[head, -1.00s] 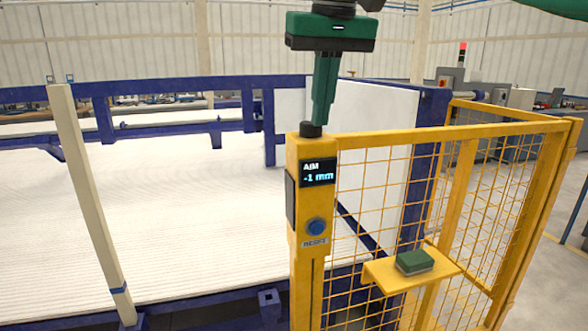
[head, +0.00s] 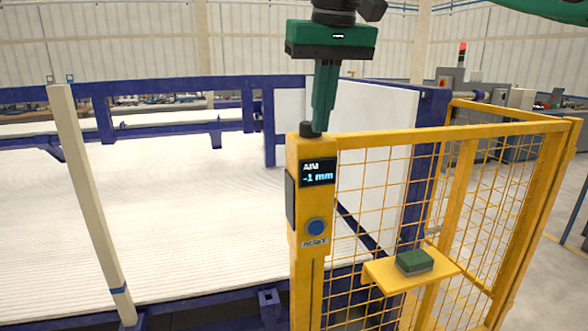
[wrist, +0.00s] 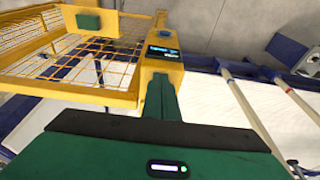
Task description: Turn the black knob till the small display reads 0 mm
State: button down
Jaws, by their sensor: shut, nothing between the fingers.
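The black knob (head: 306,129) sits on top of the yellow post (head: 307,268). The small display (head: 317,173) on the post reads AIM, -1 mm. My gripper (head: 319,128) points straight down with its green fingers together and empty. Its tips are at the knob's right side in the head view and partly cover it; I cannot tell whether they touch it. In the wrist view, the fingers (wrist: 160,88) reach toward the post top and hide the knob. The display (wrist: 163,52) also shows there, too small to read.
A blue button (head: 316,227) marked RESET is below the display. A yellow mesh fence (head: 390,190) runs right from the post, with a small shelf (head: 440,276) carrying a green block (head: 415,262). A white ribbed bed (head: 180,220) with blue frame lies left.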

jog(key=shift+a, duration=0.25)
jog(key=shift+s, duration=0.15)
jog(key=shift+s+d, duration=0.15)
jog(key=shift+s, duration=0.1)
jog(key=w+v, duration=0.1)
jog(key=v, duration=0.4)
jog(key=shift+r, duration=0.55)
dwell(0.3)
